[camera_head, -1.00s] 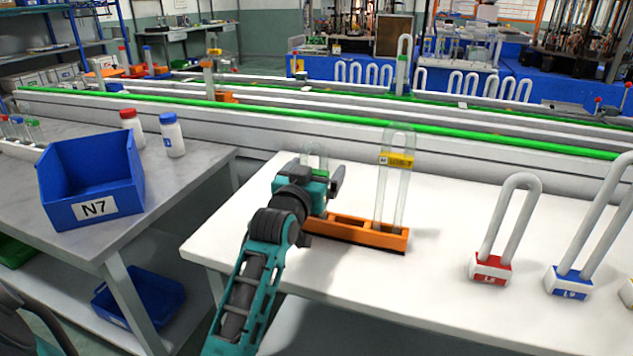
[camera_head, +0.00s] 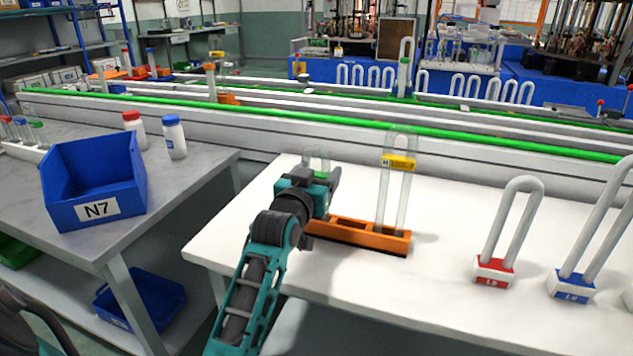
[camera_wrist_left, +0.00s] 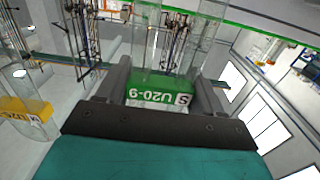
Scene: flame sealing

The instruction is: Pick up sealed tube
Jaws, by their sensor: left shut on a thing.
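A clear glass U-shaped tube with a green label (camera_wrist_left: 165,92) marked U20-9 is between the fingers of my left gripper (camera_wrist_left: 163,78) in the left wrist view. The fingers are shut on it at the label. In the head view my left gripper (camera_head: 325,184) is at the left end of an orange rack (camera_head: 385,241), and the tube's top (camera_head: 317,158) shows just above it. The gripper hides the tube's lower part, so I cannot tell whether it touches the rack. A second clear tube with a yellow label (camera_head: 399,162) stands upright in the rack's right end. My right gripper is not in view.
White U-tubes in a red base (camera_head: 494,271) and a blue base (camera_head: 571,287) stand to the right on the white table (camera_head: 450,235). A blue bin (camera_head: 65,190) marked N7 sits on the grey table at left. A green-edged conveyor runs behind.

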